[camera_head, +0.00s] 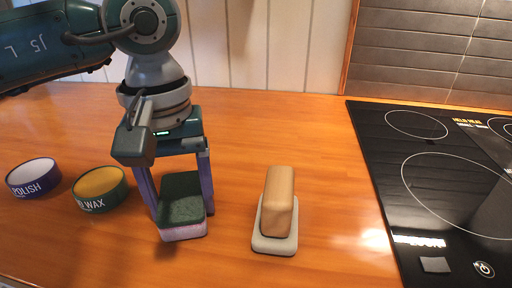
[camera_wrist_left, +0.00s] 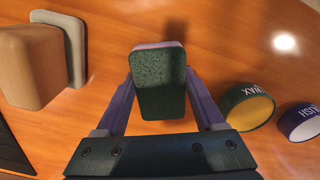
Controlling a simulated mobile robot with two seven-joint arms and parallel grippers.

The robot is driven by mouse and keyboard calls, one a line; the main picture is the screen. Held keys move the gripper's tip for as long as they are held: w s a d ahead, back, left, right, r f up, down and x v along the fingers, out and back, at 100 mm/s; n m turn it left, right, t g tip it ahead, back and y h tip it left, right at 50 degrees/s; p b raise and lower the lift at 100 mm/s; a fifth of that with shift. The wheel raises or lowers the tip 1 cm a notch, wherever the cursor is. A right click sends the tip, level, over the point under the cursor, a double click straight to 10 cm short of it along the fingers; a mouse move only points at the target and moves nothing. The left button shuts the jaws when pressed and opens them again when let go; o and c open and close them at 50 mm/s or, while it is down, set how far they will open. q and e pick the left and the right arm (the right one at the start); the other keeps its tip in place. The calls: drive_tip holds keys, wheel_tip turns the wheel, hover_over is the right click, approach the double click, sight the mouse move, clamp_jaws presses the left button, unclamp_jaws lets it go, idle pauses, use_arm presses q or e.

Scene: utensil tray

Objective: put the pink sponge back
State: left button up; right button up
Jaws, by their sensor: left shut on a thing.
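The pink sponge (camera_head: 184,232) has a dark green scouring top and a pink lower layer. In the head view it is between the fingers of my left gripper (camera_head: 180,198), which is shut on it from both sides and points down. In the left wrist view the sponge (camera_wrist_left: 160,84) shows its green face, with a thin pink edge at the far end, between the two purple fingers of the gripper (camera_wrist_left: 160,90). I cannot tell for sure whether the sponge touches the counter. My right gripper is in neither view.
A wooden block on a pale grey base (camera_head: 274,243) stands right of the sponge. A green wax tin (camera_head: 103,203) and a purple polish tin (camera_head: 33,191) stand to its left. A black cooktop (camera_head: 390,170) is at the right. The wooden counter (camera_head: 325,210) is clear beside it.

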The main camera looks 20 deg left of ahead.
sight(181, 198)
use_arm(q)
drive_tip(key=shift+f, duration=0.1)
drive_tip(key=o, duration=1.2)
wheel_tip(181, 198, up, 12)
drive_tip(key=shift+r, duration=0.15)
